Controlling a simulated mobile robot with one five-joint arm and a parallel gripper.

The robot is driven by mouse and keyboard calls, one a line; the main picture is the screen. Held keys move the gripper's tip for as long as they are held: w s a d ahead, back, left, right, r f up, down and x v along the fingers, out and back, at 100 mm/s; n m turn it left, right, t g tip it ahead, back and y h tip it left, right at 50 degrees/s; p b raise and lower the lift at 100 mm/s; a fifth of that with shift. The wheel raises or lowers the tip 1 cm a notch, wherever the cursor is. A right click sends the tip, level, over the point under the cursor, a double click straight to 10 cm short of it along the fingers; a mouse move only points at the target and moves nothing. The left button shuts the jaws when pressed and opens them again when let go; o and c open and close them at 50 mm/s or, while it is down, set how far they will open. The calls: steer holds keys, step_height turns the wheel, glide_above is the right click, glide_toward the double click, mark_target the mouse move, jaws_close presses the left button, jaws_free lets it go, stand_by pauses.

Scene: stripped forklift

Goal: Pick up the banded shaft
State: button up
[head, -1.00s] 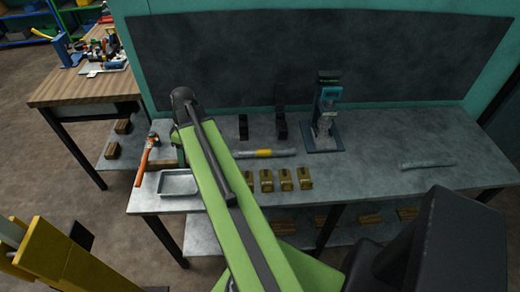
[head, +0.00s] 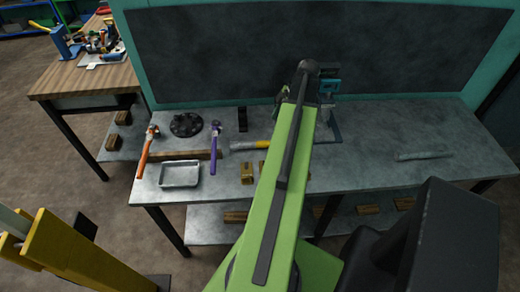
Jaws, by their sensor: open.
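The banded shaft (head: 242,146) is a grey rod with a yellow band, lying flat on the grey workbench (head: 370,178). Its left end and part of the band show just left of my raised green arm. The arm hides the rest of it. My arm reaches over the middle of the bench, and its dark upper joint stands in front of the black back panel. My gripper does not show; the arm covers that area.
A plain grey rod (head: 425,156) lies at the right. Left of the shaft are a purple-handled hammer (head: 215,146), an orange-handled hammer (head: 147,150), a black disc (head: 186,124) and a metal tray (head: 180,175). Brass blocks (head: 247,172) sit in front; a blue device (head: 331,122) stands behind.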

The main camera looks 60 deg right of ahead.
steer(key=b, duration=0.7)
glide_toward(262, 142)
steer(key=x, duration=0.4)
steer(key=shift+s+f, duration=0.35)
steer(key=shift+f, duration=0.1)
steer(key=shift+w+a+f, duration=0.1)
steer(key=shift+w+f, duration=0.05)
steer(key=shift+w, duration=0.05)
steer(key=b+x, duration=0.4)
steer(key=x, duration=0.1)
steer(key=shift+w, duration=0.2)
jaws_close()
